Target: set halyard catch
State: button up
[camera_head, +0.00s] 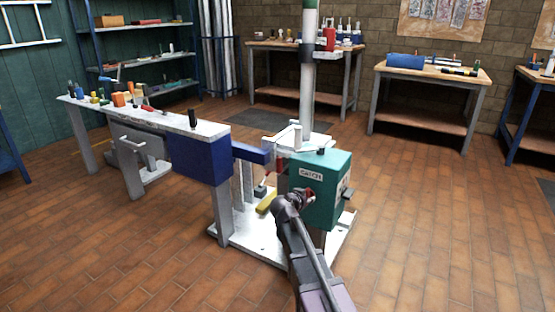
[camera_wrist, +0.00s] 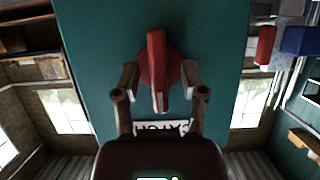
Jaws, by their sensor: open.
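The teal catch box (camera_head: 334,177) stands at the foot of the mast (camera_head: 307,85), with a white CATCH label (camera_head: 311,174) on its face. In the wrist view the label (camera_wrist: 161,129) appears upside down below a red catch handle (camera_wrist: 156,62) on a round red base. The handle points up and down in that picture. My gripper (camera_wrist: 160,78) is open, with one finger on each side of the handle and gaps visible between. In the head view my gripper (camera_head: 304,198) is at the box's front face and hides most of the handle.
A long workbench (camera_head: 175,122) with tools and a blue end block (camera_head: 202,158) runs left of the mast. A white base plate (camera_head: 262,243) lies under the box. Several benches stand along the back wall. The tiled floor at front and right is clear.

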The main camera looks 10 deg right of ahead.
aim_at(311, 174)
jog(key=shift+r+p, duration=4.35)
jog(key=shift+r, duration=0.15)
jog(key=shift+r, duration=0.1)
